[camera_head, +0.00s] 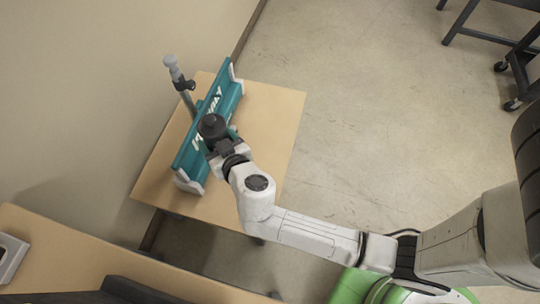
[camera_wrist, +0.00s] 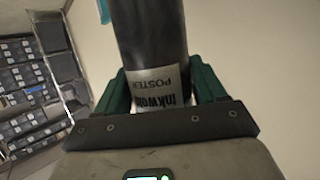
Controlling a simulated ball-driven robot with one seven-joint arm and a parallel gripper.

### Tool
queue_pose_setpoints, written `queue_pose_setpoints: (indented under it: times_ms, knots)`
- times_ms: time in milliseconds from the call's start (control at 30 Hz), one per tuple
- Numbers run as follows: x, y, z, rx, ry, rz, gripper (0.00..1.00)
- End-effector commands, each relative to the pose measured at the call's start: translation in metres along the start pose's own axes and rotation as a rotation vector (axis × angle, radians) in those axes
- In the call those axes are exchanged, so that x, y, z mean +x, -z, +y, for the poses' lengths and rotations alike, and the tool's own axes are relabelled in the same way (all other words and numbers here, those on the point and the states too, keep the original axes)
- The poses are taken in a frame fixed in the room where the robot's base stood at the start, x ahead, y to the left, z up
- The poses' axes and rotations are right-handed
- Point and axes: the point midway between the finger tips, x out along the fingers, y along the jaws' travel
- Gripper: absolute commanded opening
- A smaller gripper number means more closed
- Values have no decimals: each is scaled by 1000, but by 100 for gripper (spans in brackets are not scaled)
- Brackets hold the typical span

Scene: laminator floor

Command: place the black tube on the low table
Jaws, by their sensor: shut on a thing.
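My gripper (camera_wrist: 157,82) is shut on the black tube (camera_wrist: 150,35), with one green finger on each side of it. The tube has a pale label with dark lettering near the fingers. In the head view the tube (camera_head: 212,126) shows as a dark round end, seen from above, in front of the teal device. The low table (camera_head: 270,115) is a light wooden top against the wall. My gripper and the tube are over it. Whether the tube's lower end touches the table is hidden.
A long teal device (camera_head: 187,152) with white lettering and pale end feet stands along the table's wall side. A grey post (camera_head: 173,68) with a dark clamp rises behind it. The table's right part is bare. Another wooden surface (camera_head: 60,260) lies at lower left.

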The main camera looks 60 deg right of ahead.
Motion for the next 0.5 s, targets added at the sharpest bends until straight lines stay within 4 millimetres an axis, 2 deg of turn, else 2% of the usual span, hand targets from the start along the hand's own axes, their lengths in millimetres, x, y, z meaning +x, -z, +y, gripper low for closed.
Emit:
queue_pose_setpoints:
  times_ms: [33, 267, 500]
  knots:
    - [5, -16, 4, 18, -41, 5, 22]
    - [5, -43, 28, 96, -251, 6, 22]
    - [-5, -72, 52, 182, -481, 5, 22]
